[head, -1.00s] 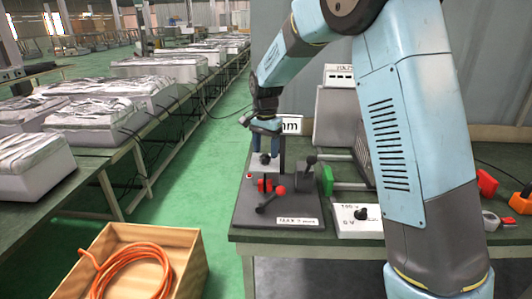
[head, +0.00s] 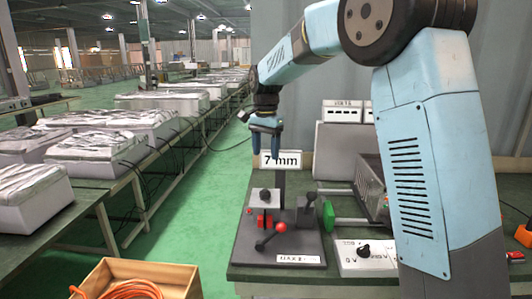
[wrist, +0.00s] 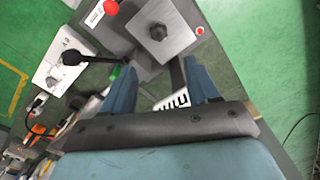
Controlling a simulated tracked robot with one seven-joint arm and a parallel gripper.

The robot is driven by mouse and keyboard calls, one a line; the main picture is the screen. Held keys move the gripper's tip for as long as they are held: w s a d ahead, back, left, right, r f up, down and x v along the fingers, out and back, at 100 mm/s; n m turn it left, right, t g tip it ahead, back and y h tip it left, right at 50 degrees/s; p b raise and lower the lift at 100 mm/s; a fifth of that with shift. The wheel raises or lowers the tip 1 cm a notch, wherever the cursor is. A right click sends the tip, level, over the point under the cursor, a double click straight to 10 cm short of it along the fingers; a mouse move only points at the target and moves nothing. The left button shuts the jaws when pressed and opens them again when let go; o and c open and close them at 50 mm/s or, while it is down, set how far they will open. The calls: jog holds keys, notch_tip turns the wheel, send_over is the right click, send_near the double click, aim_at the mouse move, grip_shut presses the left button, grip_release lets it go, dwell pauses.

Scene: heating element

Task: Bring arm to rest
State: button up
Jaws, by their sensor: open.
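My gripper (head: 265,143) is open and empty in the head view, pointing down above the back of a grey device on the green bench. Its blue fingers stand in front of the white "7 mm" sign (head: 281,160). The device (head: 283,244) has a red-ball lever (head: 281,227), a black knob (head: 265,194) and a dark lever block (head: 309,208). In the wrist view the two blue fingers (wrist: 163,92) are spread apart, with part of the sign between them. The black knob (wrist: 158,32) lies beyond them.
A white box with a dial (head: 364,252) sits right of the device, near a green disc (head: 328,214). A wooden crate (head: 184,280) with an orange hose (head: 122,290) stands on the floor at lower left. Green aisle floor (head: 190,210) is clear left of the bench.

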jog(key=shift+d+r, duration=0.1)
jog(key=s+d+r+n+t, duration=0.15)
jog(key=s+d+r, duration=0.25)
jog(key=s+d, duration=0.4)
jog(key=s+d+r+n+t, duration=0.1)
jog(key=s+d+r+n, duration=0.15)
jog(key=s+d, duration=0.55)
jog(key=s+d+f+n+t, duration=0.1)
jog(key=s+d, duration=0.3)
jog(key=s, duration=0.5)
jog(key=s+d+f+n+t, duration=0.1)
jog(key=s+d+f+t, duration=0.1)
jog(key=s, duration=0.7)
jog(key=shift+d+f+n, duration=0.3)
jog(key=shift+d+f, duration=0.15)
jog(key=shift+d, duration=0.75)
